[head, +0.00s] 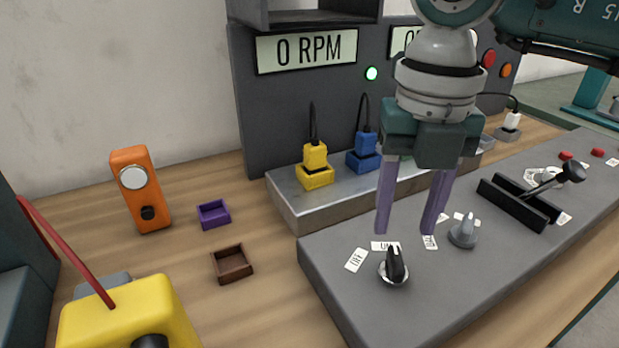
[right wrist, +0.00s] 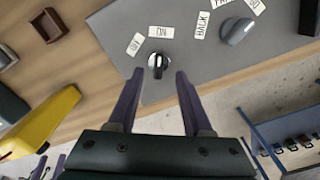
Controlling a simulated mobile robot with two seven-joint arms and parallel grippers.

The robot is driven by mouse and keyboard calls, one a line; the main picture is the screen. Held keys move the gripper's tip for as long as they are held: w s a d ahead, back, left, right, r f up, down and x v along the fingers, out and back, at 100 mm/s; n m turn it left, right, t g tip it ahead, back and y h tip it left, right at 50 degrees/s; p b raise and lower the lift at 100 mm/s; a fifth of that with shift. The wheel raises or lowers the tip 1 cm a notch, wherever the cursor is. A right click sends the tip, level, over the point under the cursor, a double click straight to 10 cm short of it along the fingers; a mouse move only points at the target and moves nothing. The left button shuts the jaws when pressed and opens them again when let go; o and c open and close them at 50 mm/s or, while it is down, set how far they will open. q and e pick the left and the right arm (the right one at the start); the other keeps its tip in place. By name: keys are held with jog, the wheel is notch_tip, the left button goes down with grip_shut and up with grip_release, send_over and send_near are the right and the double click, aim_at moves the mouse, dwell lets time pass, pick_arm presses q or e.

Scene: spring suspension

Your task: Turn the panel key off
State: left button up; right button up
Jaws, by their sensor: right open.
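The panel key (head: 394,267) is a black key in a pale round base on the grey control panel (head: 330,270). Its grip lines up roughly with the ON label (head: 386,246), and the OFF label (head: 356,260) lies to its left. The key (right wrist: 158,63) also shows in the right wrist view, ahead of the fingertips. My right gripper (head: 410,230) is open and empty, with its purple fingers pointing down above the panel, apart from the key. Purple slivers in the lower left of the right wrist view may be my left gripper; its state is unclear.
A grey selector knob (head: 464,234) stands right of the key, and a black lever (head: 560,178) is farther right. Yellow (head: 315,168) and blue (head: 364,152) plugs sit behind. An orange device (head: 141,190) and two small trays are on the wooden table. The display (head: 307,50) reads 0 RPM.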

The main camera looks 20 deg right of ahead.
aim_at(396, 252)
notch_tip(396, 252, down, 5)
jog(key=shift+f, duration=0.2)
grip_shut()
dwell(0.4)
